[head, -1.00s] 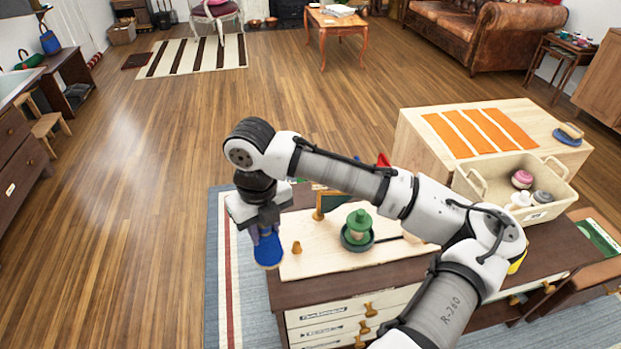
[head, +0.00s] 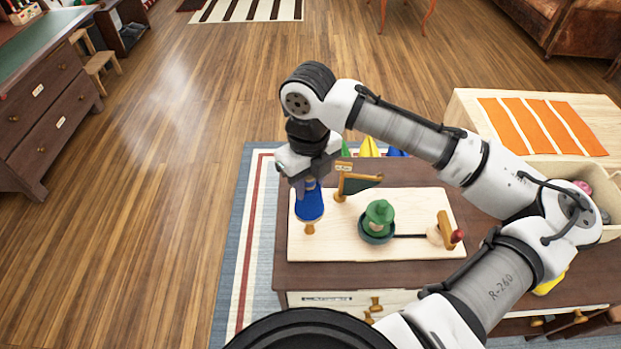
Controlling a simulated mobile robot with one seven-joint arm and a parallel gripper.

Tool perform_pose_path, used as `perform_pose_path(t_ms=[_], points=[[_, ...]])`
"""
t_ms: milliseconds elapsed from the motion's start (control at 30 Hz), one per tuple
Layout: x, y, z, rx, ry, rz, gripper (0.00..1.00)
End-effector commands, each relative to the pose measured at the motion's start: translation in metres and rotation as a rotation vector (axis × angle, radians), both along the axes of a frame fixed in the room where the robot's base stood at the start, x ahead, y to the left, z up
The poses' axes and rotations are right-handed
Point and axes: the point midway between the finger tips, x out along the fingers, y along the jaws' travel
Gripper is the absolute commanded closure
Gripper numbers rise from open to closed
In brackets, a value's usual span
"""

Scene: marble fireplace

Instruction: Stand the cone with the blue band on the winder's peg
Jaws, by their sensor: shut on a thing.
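My gripper (head: 306,182) points down and is shut on a blue cone (head: 310,207), holding it roughly upright with the wide end down. The winder is a pale wooden board (head: 330,249) on the brown cabinet. Its small wooden peg (head: 310,229) shows just below the cone's lower edge, at the board's left part. The cone lines up over the peg in this view and hides the peg's top. I cannot tell whether the cone is around the peg or still above it. The gripper hides the cone's upper part.
On the board, a green hat-shaped piece (head: 379,212) sits in a dark green dish (head: 376,237). A red-tipped wooden block (head: 446,231) stands at the board's right. Colored cones (head: 369,147) show behind.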

Motion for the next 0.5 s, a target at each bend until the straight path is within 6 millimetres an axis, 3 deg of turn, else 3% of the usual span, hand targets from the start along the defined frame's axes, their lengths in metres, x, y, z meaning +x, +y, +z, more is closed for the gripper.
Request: perform_pose_path(t_ms=[500], points=[[0.0, 0.0, -0.034, -0.001, 0.0, -0.001, 1.0]])
